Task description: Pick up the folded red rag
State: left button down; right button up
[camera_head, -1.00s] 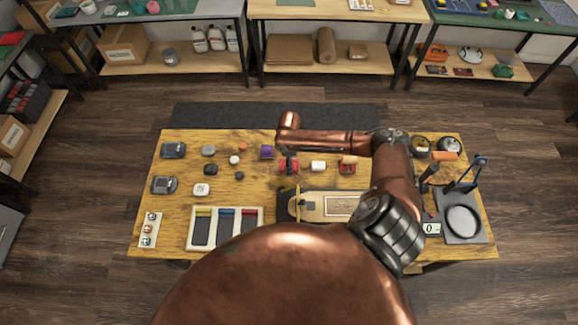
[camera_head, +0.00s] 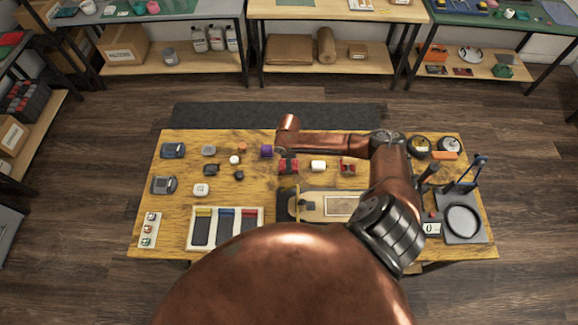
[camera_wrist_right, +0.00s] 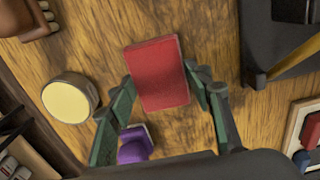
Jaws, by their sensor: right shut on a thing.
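The folded red rag (camera_wrist_right: 158,78) is a flat red block in the right wrist view. It lies between the two green fingers of my right gripper (camera_wrist_right: 160,88), which is shut on it. In the head view the red rag (camera_head: 288,167) shows at the middle of the table, below the end of my right arm. My right gripper is mostly hidden there by the arm. Whether the rag is clear of the table cannot be told. My left gripper is not in view.
On the table (camera_head: 180,215), a purple item (camera_wrist_right: 134,143) and a round cream-topped item (camera_wrist_right: 70,97) lie near the rag. A compartment tray (camera_head: 189,228) and a board on a dark mat (camera_head: 283,210) lie nearer me.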

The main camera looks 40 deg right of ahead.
jog(key=shift+r, duration=0.4)
notch_tip(320, 180, up, 2)
jog(key=shift+r, duration=0.1)
jog(key=s+a+r, duration=0.7)
jog(key=s+r, duration=0.3)
jog(key=s, duration=0.2)
jog(key=shift+p, duration=0.35)
